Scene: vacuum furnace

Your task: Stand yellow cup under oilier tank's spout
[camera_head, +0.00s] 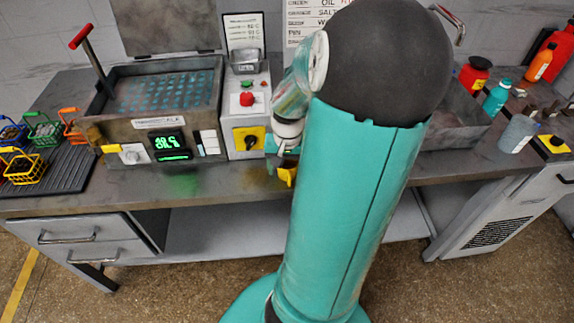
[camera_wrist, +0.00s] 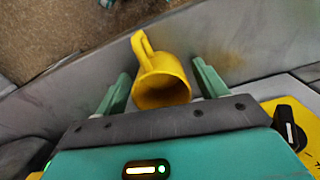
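A yellow cup (camera_wrist: 162,82) lies between the two spread fingers of my gripper (camera_wrist: 160,88) in the wrist view. Its open mouth faces my palm and its handle points up in the picture. Gaps show on both sides of the cup, so the fingers do not appear to press on it. In the head view, a small part of the yellow cup (camera_head: 287,176) shows at the bench's front edge, just below my gripper (camera_head: 282,155). My arm covers much of the bench there. I cannot make out an oilier tank or its spout.
A bath machine (camera_head: 165,125) with a green display stands left of my gripper, beside a panel with a red button (camera_head: 247,99) and a black knob on yellow (camera_head: 248,138). Coloured baskets (camera_head: 42,132) are far left. A grey cup (camera_head: 517,133) and bottles stand right.

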